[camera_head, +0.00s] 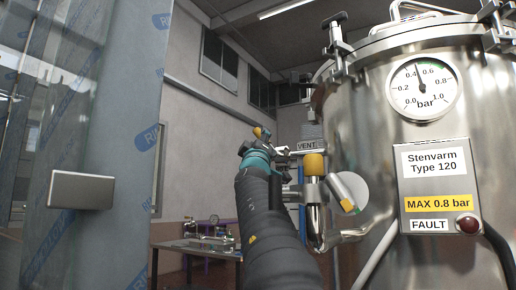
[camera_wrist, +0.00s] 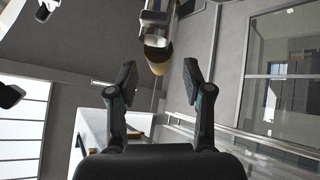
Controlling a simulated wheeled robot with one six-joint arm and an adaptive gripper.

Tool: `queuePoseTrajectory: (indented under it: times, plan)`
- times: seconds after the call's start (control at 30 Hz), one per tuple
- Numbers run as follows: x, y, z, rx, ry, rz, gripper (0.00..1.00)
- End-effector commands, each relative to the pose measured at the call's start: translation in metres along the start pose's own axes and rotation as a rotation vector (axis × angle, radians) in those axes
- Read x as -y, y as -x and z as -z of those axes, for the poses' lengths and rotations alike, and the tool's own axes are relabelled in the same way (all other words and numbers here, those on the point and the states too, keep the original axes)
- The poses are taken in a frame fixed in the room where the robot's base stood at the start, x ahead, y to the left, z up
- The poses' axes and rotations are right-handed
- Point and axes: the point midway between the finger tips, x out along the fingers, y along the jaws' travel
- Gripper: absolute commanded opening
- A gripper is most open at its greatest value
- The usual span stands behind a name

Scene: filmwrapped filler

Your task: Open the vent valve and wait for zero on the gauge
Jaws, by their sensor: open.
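The round pressure gauge (camera_head: 423,88) is on the steel vessel at the upper right. Its needle points between 0.4 and 0.6 bar. A VENT label (camera_head: 307,146) is beside the vessel, above a pipe fitting with a yellow cap (camera_head: 314,165). My gripper (camera_head: 262,136) is left of the label, partly hidden by my arm. In the wrist view my gripper (camera_wrist: 158,82) is open with nothing between its fingers. A metal piece with a tan end (camera_wrist: 157,54) shows beyond the fingertips; I cannot tell whether it is the vent valve.
The steel vessel (camera_head: 350,110) fills the right side, with a plate reading MAX 0.8 bar (camera_head: 438,204) and a red FAULT lamp (camera_head: 468,224). A film-wrapped panel (camera_head: 115,130) with a metal handle (camera_head: 82,191) stands left. A table (camera_head: 197,249) with fittings stands behind.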

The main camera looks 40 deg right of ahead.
Motion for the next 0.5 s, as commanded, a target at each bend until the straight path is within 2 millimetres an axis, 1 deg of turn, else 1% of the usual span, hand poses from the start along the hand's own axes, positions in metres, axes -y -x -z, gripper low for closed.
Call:
queuePoseTrajectory:
  times: [0.3, 0.5]
  plan:
    - [-0.001, 0.029, 0.001, -0.002, -0.001, 0.001, 0.51]
    - [-0.002, 0.040, 0.002, -0.004, -0.002, -0.002, 0.51]
